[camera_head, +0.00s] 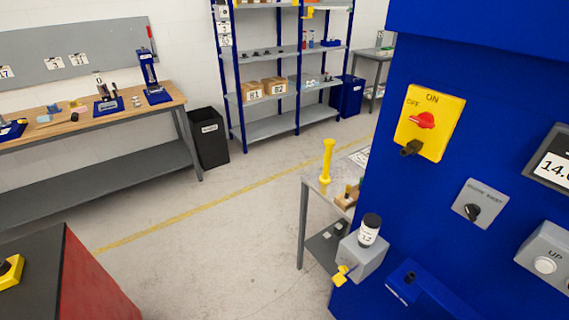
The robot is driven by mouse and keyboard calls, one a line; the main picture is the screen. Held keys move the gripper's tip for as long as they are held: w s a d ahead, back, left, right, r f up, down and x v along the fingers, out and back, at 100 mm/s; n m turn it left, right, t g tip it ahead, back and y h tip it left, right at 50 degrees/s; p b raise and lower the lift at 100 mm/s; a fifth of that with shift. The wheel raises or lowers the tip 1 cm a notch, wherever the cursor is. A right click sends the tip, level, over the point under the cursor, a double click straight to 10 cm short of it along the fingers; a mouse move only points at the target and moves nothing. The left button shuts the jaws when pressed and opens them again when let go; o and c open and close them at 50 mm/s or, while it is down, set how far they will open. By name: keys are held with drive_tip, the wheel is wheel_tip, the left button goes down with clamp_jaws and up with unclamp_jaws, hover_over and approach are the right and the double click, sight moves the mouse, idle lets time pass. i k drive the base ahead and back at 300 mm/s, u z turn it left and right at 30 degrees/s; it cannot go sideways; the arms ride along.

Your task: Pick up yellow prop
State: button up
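A tall, slim yellow prop (327,160) stands upright on a small grey table (312,187) right of the picture's middle. It has a wider top and a flared foot. Nothing touches its upper part. My gripper is not in view.
A big blue machine (376,217) with a yellow ON/OFF switch (431,123) stands close on the right. A grey box (362,258) carries a labelled, dark-capped container (369,230). A red, dark-topped cabinet (85,280) is at lower left. The floor (215,255) between is clear.

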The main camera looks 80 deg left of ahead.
sight(329, 143)
drive_tip(key=u, duration=2.8)
drive_tip(key=i, duration=0.45)
drive_tip(key=u, duration=1.1)
drive_tip(key=i, duration=1.9)
drive_tip(key=z, duration=1.2)
drive_tip(key=i, duration=0.7)
drive_tip(key=z, duration=0.7)
